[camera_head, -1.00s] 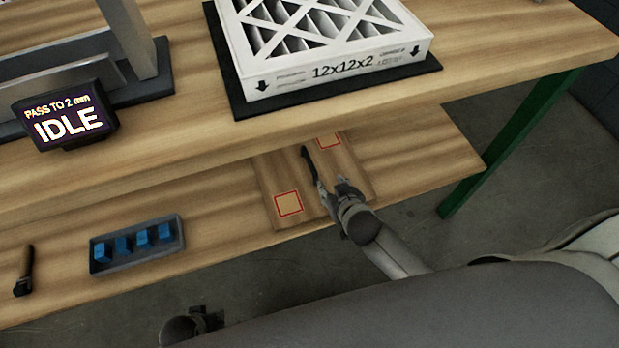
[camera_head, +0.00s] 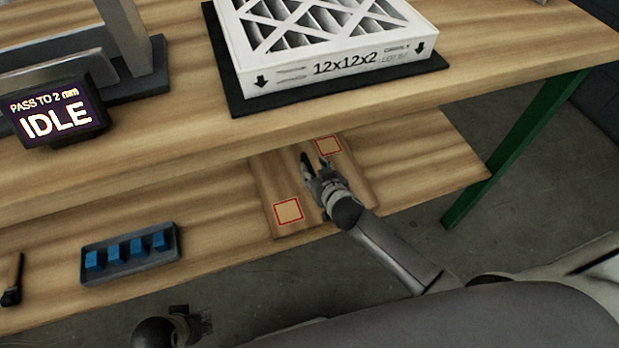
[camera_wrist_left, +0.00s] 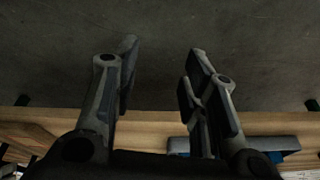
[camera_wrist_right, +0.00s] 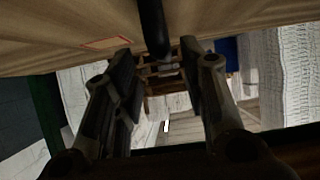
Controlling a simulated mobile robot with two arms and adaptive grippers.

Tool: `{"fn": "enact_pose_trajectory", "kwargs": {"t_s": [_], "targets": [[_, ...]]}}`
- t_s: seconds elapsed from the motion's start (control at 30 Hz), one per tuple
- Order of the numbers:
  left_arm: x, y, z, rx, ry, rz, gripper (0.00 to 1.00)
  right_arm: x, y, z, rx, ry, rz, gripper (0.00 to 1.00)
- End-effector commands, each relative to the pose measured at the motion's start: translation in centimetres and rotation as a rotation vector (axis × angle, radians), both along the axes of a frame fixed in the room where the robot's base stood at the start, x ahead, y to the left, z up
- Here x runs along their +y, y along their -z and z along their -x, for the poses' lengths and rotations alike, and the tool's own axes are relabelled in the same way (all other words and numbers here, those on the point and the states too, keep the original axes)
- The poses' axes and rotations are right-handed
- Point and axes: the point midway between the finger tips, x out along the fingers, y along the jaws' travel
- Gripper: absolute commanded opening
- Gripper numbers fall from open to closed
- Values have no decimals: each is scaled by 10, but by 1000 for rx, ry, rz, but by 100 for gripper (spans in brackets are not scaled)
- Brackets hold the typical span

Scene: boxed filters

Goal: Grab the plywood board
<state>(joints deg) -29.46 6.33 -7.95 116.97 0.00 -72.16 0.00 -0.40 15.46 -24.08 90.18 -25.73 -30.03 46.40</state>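The plywood board (camera_head: 277,180) lies on the lower shelf, with two red-outlined squares on it and a dark upright handle (camera_head: 306,166) between them. My right gripper (camera_head: 317,170) is at the handle, over the board. In the right wrist view, my right gripper (camera_wrist_right: 158,62) is open, and the dark handle (camera_wrist_right: 152,25) reaches down between its fingertips; I cannot tell whether they touch it. The board (camera_wrist_right: 75,22) fills the top of that view. My left gripper (camera_head: 190,325) is low in front of the shelf; the left wrist view shows it open and empty (camera_wrist_left: 163,52).
The upper tabletop (camera_head: 200,150) overhangs the board's back edge. A grey tray (camera_head: 130,264) with several blue blocks and a dark tool (camera_head: 12,285) are left on the shelf. A boxed filter (camera_head: 340,67) lies above on a black mat (camera_head: 240,103). A green leg (camera_head: 515,150) stands right.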

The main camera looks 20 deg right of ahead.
Motion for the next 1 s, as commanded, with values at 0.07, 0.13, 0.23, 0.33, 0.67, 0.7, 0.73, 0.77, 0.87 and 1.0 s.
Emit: {"fn": "enact_pose_trajectory", "kwargs": {"t_s": [0.07,0.13,0.23,0.33,0.67,0.7,0.73,0.77,0.87,1.0], "targets": [[0,-9,-1,-9,-1,1,40,3,7,-6,-1,-1,-1,39],[0,-19,-1,-14,-2,1,40,4,12,-11,-1,0,1,39],[1,-32,0,-20,-3,1,40,6,18,-17,-1,0,1,39],[1,-43,2,-25,-3,1,40,6,22,-26,-1,0,2,39],[2,-57,4,-29,-4,1,40,6,26,-35,0,0,0,39],[2,-57,4,-29,-4,1,40,6,26,-34,0,0,0,39],[2,-57,4,-29,-4,1,40,6,26,-34,0,0,0,39],[2,-57,4,-29,-4,1,40,6,26,-35,0,0,0,39],[2,-57,4,-29,-4,1,40,6,26,-34,0,0,0,29],[2,-57,4,-29,-5,2,40,6,26,-34,0,0,0,11]]}}
